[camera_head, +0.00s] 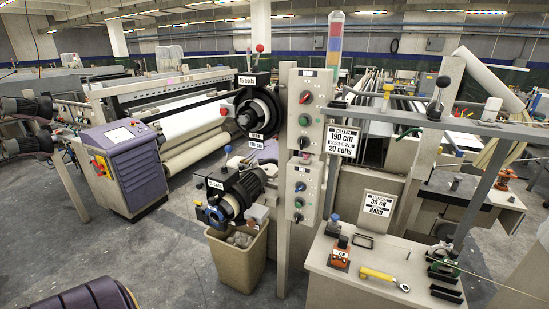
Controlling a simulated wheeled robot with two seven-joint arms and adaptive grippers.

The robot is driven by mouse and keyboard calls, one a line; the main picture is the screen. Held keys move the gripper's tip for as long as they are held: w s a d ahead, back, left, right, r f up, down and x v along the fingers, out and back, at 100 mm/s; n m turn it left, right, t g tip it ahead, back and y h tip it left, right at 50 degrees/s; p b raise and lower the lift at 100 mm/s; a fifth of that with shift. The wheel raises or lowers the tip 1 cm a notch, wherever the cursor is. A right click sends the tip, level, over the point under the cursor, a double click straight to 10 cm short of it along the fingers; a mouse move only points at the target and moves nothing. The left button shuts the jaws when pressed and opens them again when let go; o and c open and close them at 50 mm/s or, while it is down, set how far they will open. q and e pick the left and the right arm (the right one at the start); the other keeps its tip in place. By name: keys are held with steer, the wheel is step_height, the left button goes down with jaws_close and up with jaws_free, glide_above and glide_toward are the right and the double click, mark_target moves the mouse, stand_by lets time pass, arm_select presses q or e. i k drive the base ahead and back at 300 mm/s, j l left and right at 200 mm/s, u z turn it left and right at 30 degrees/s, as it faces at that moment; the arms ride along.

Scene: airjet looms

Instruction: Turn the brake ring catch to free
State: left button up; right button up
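Two yarn feeder units hang on a beige post (284,225). The upper feeder (258,112) has a wide black ring with a pale centre, and a red knob at its left. The lower feeder (232,194) has a black body and a ring-shaped front, with blue parts at its lower left. A catch on a brake ring is too small to make out, and its setting cannot be read. Neither of my grippers is in view.
A beige bin (238,262) stands below the lower feeder. Control panels (302,185) with knobs flank the post. A bench (372,257) at right holds a yellow-handled wrench (383,278) and small fixtures. A purple cabinet (128,168) stands left. Grey floor (190,255) is open before the bin.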

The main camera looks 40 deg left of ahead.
mark_target(199, 204)
steer(key=u, duration=1.95)
